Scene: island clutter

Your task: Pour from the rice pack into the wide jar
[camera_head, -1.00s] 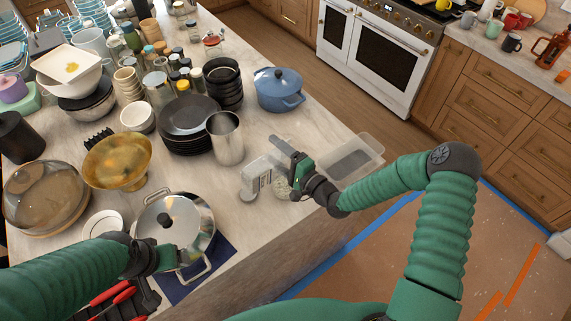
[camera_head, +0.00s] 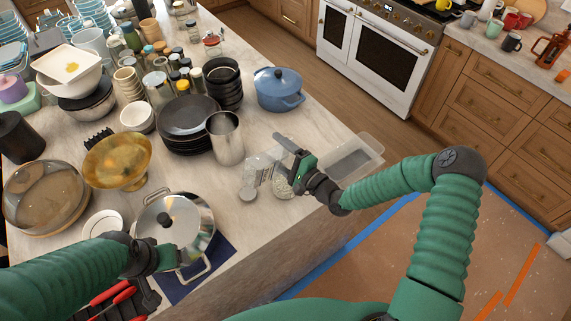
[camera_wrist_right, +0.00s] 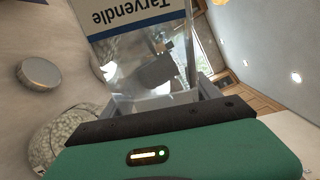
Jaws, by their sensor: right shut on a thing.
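The rice pack (camera_head: 262,167), a clear bag with a white label, is in my right gripper (camera_head: 285,148). The gripper is shut on it above the counter's near edge. In the right wrist view the pack (camera_wrist_right: 140,62) looks mostly clear, with its label lettering upside down. The wide jar (camera_head: 283,188) stands just below the gripper, with pale grains showing in it. It also shows at the lower left of the wrist view (camera_wrist_right: 62,130). The pack's mouth and any falling grains cannot be made out. My left gripper (camera_head: 172,256) is by the lidded pot; its fingers are unclear.
A round metal lid (camera_head: 248,195) lies left of the jar. A clear plastic tub (camera_head: 362,162) stands to the right at the counter edge. The steel pot (camera_head: 195,222), metal cylinder (camera_head: 228,150) and black plates (camera_head: 187,122) stand left. A blue pot (camera_head: 280,92) is behind.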

